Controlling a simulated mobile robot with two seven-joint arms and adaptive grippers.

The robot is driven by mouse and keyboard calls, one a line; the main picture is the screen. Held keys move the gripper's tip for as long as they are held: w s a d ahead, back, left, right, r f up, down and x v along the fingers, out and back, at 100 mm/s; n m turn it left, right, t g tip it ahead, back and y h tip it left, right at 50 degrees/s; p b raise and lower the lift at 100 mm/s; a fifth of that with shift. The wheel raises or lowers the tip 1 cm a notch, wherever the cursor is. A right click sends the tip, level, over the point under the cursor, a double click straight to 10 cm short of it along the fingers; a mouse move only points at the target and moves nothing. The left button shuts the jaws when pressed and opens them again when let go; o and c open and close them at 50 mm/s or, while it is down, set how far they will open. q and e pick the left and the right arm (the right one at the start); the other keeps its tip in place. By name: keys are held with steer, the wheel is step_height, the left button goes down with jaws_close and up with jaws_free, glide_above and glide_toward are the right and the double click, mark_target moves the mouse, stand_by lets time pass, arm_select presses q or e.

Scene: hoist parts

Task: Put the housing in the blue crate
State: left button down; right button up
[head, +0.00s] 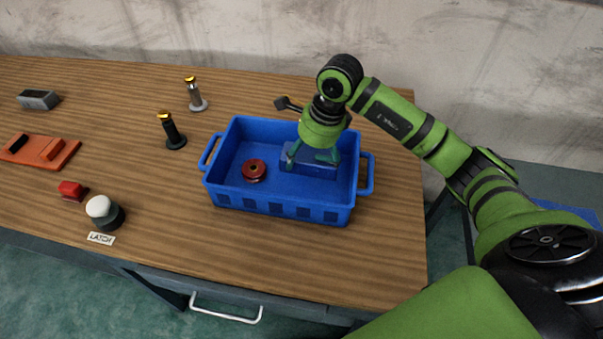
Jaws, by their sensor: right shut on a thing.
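The blue crate (281,203) stands on the wooden table near its right side. My right gripper (313,158) reaches down into the right half of the crate, with its fingers spread around a dark blue block, which I take to be the housing (312,169). The gripper is shut on this block. The block is low inside the crate, partly hidden by the fingers; I cannot tell whether it touches the crate floor. A red ring-shaped part (254,170) lies in the crate, left of the block. My left gripper is not in view.
A black post (172,132) and a grey post (195,96) stand left of the crate. Farther left are a white-topped button (103,210), a red block (72,190), an orange plate (38,151) and a grey box (38,99). A dark part (288,104) lies behind the crate.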

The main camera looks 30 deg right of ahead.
mark_target(309, 171)
steer(key=x, duration=0.2)
steer(key=shift+d+f, duration=0.15)
steer(key=shift+f, duration=0.15)
step_height(309, 171, down, 3)
steer(key=shift+s+p, duration=0.1)
steer(key=shift+p, duration=0.55)
steer(key=shift+f, duration=0.3)
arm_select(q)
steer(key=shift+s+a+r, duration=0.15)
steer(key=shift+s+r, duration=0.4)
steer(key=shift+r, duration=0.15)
arm_select(e)
steer(key=o, duration=1.6)
steer(key=shift+s, duration=0.1)
steer(key=shift+r, duration=0.15)
steer(key=shift+d+r, duration=0.1)
steer(key=shift+r, duration=0.15)
steer(key=b+v, duration=0.3)
steer(key=v, duration=0.7)
steer(key=shift+d+r, duration=0.1)
steer(key=shift+r, duration=0.15)
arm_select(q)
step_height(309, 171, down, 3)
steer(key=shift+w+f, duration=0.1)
arm_select(e)
steer(key=shift+r, duration=0.45)
